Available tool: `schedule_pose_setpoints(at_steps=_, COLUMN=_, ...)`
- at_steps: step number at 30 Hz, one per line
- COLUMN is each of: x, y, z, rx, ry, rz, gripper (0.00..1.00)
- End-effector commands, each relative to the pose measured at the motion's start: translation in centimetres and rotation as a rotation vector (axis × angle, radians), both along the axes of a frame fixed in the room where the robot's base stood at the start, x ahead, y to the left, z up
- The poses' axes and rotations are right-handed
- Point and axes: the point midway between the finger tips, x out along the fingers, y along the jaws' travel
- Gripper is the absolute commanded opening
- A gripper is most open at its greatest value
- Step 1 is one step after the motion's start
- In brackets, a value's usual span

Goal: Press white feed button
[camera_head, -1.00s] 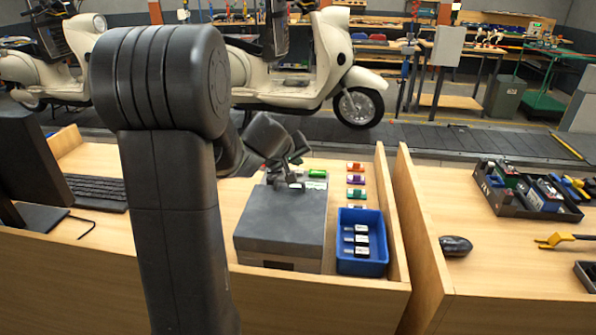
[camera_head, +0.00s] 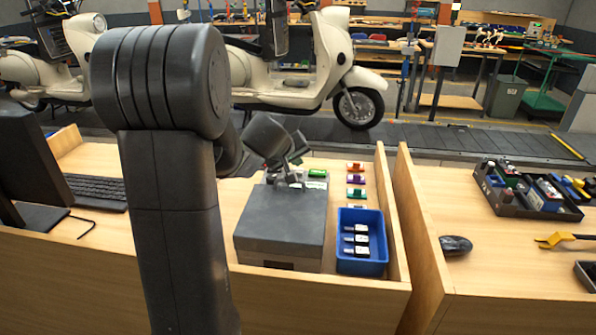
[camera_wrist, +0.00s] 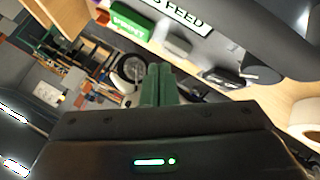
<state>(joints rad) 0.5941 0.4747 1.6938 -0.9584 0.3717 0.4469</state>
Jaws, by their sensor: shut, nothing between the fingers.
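Also in the wrist view, a white label reading FEED (camera_wrist: 180,14) lies beyond the fingertips. A green piece with white lettering (camera_wrist: 132,22) is beside it; it also shows in the head view (camera_head: 317,173). A white button cannot be picked out for certain. I cannot tell whether the fingertips touch anything.
A blue bin (camera_head: 361,265) with several small black-and-white items stands right of the box. Small coloured pieces (camera_head: 356,180) lie behind it. A wooden divider (camera_head: 420,235) is farther right. A keyboard (camera_head: 96,192) lies left. A conveyor with scooters (camera_head: 315,70) runs behind.

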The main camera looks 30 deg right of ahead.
Motion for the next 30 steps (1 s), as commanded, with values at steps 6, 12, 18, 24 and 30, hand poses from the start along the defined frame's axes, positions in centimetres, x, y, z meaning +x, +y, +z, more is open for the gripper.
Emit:
schedule_pose_setpoints(at_steps=6, x=0.01, y=0.02, z=-0.81, rx=0.000, ry=0.001, rz=0.001, gripper=0.00)
schedule_pose_setpoints(at_steps=12, x=0.00, y=0.02, z=-0.75, rx=0.000, ry=0.001, rz=0.001, gripper=0.00)
schedule_pose_setpoints(at_steps=18, x=0.00, y=0.02, z=-0.75, rx=0.000, ry=0.000, rz=0.000, gripper=0.00)
schedule_pose_setpoints(at_steps=24, x=0.00, y=0.01, z=-0.91, rx=0.000, ry=0.000, rz=0.000, gripper=0.00)
schedule_pose_setpoints(at_steps=30, x=0.00, y=0.01, z=-1.11, rx=0.000, ry=0.000, rz=0.000, gripper=0.00)
